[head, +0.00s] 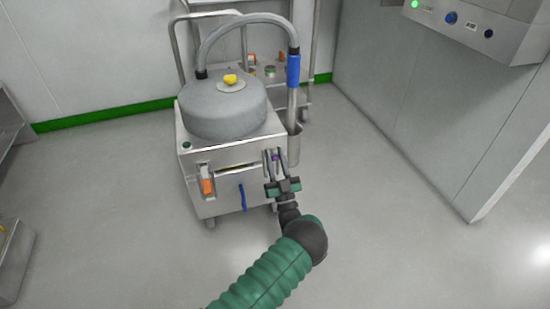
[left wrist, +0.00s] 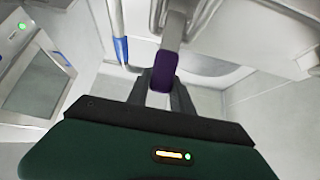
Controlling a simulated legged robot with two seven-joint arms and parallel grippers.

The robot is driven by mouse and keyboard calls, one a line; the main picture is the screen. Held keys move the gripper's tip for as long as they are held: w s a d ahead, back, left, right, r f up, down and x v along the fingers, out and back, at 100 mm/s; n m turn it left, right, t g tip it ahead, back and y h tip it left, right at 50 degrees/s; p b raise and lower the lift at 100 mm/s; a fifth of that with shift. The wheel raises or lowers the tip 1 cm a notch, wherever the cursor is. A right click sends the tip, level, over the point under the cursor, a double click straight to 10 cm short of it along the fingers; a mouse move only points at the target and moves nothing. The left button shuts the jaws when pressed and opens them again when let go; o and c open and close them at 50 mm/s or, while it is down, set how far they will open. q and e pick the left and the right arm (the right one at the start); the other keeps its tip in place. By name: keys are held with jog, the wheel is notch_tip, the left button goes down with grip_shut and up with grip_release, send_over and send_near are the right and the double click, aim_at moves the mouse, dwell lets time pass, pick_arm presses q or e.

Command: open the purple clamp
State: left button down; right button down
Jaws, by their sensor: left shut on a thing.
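The purple clamp (head: 275,157) is at the front right of the steel cart, mostly hidden behind my fingers in the head view. In the left wrist view its purple handle (left wrist: 164,72) hangs from a grey metal bar and sits between my two dark fingertips. My left gripper (head: 274,156) reaches up to the cart's front right corner and is shut on the purple handle; it also shows in the left wrist view (left wrist: 162,90). I cannot tell from the frames whether the clamp is open or closed. My right gripper is not in view.
The steel cart (head: 233,188) carries a grey domed lid (head: 222,108) with a yellow knob. An orange-handled clamp (head: 207,186) and a blue handle (head: 242,197) are on its front. A hose with a blue grip (head: 293,71) arches over it.

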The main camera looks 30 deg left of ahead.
pick_arm(q)
jog(key=c, duration=1.1)
grip_release()
jog(key=p+v, duration=0.5)
jog(key=v, duration=1.2)
